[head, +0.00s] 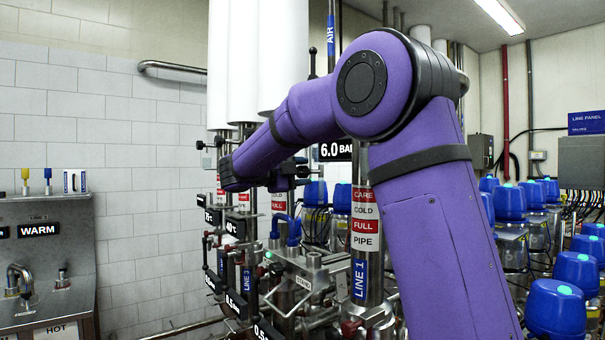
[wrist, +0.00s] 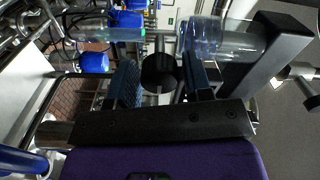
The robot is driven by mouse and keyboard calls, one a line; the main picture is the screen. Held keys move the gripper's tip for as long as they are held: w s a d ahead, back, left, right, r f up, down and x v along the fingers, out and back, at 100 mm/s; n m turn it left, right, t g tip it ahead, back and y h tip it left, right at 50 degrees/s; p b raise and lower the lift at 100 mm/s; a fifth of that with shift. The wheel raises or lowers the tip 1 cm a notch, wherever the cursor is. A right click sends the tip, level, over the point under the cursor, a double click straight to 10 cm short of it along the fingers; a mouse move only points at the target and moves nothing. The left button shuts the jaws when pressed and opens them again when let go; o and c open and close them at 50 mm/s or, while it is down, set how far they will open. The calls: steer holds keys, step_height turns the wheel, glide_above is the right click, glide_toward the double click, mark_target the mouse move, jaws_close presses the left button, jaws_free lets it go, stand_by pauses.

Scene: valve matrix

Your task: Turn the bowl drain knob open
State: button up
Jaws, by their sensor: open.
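My gripper (head: 292,174) is at the end of my purple arm, among the pipework in front of the white columns. In the wrist view, its two dark fingers (wrist: 161,82) stand apart. A round black knob (wrist: 160,70) shows between the fingers, with a metal stem beside it. I cannot tell whether the fingers touch it. No label naming the bowl drain is readable, so I cannot tell for sure that this is the bowl drain knob, or how it is turned. My arm hides part of the pipework in the head view.
A metal sink unit (head: 45,215) with a WARM sign stands at the left. A red-and-white labelled pipe (head: 364,215) rises close to my gripper. Several blue-capped housings (head: 556,308) fill the right side. Clear jars with blue caps (wrist: 97,62) crowd the wrist view.

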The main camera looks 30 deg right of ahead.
steer(key=a, duration=1)
steer(key=shift+s+a, duration=0.15)
steer(key=shift+a, duration=0.05)
